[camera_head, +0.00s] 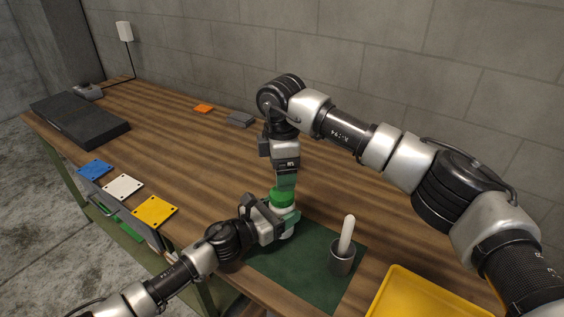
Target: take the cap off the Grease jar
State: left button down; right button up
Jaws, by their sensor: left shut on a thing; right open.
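The Grease jar (287,230) is white with a green cap (282,194) on top. It stands upright on the dark green mat (317,288). My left gripper (284,218) comes in from the lower left and is shut on the jar's body. My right gripper (284,185) points straight down directly above the jar, with its fingertips at the height of the cap. It is open, and its fingers hide part of the cap's upper side. From this angle I cannot tell whether the fingers touch the cap.
A grey cup with a white-handled tool (342,260) stands on the mat right of the jar. A yellow tray (420,292) lies at the lower right. Blue, white and yellow plates (155,210) lie along the left edge. The table's middle left is clear.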

aim_at(282, 195)
jog(key=shift+f, duration=3.2)
